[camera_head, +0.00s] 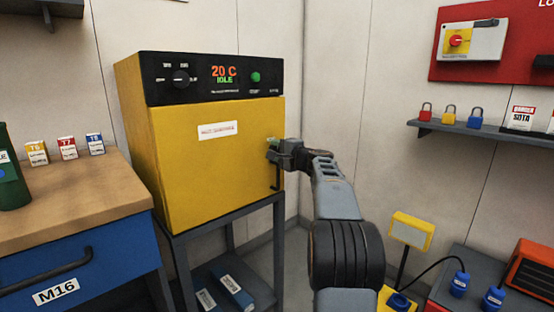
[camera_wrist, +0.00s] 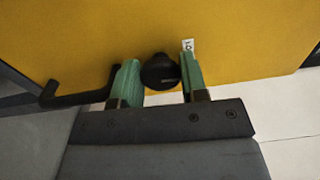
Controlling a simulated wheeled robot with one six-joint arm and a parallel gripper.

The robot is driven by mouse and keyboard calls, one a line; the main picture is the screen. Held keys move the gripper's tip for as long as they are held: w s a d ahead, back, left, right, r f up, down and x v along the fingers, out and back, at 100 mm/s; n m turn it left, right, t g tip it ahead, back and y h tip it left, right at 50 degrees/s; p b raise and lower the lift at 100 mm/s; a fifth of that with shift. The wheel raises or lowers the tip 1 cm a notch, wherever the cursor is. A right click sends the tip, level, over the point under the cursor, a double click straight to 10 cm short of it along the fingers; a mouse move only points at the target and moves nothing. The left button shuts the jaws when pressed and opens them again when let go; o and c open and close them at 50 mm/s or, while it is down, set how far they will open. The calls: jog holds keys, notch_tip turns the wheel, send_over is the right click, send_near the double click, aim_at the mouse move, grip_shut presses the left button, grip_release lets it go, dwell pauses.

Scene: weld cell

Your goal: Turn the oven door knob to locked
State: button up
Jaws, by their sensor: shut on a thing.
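The yellow oven (camera_head: 200,175) stands on a dark stand, its door shut. My gripper (camera_head: 273,148) is at the right side of the door, and the knob is hidden behind it in the head view. In the wrist view the black round door knob (camera_wrist: 160,72) sits between the green fingers of my gripper (camera_wrist: 158,78), which is shut on it. A small white label (camera_wrist: 188,45), partly hidden by the right finger, is beside the knob. Its text is cut off, and the knob's pointer direction cannot be told.
A black door handle (camera_wrist: 75,97) is left of the fingers in the wrist view. The oven's control panel (camera_head: 215,78) reads 20 C IDLE. A wooden-topped blue bench (camera_head: 90,205) is on the left. A shelf with padlocks (camera_head: 480,133) is on the right wall.

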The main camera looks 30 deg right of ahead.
jog(key=shift+n+b, duration=0.4)
jog(key=shift+n, duration=0.1)
jog(key=o, duration=0.9)
jog(key=s+d, duration=0.2)
jog(key=s, duration=1.1)
jog(key=shift+s+d+p, duration=0.25)
jog(key=shift+d+p, duration=0.1)
jog(key=shift+p, duration=0.1)
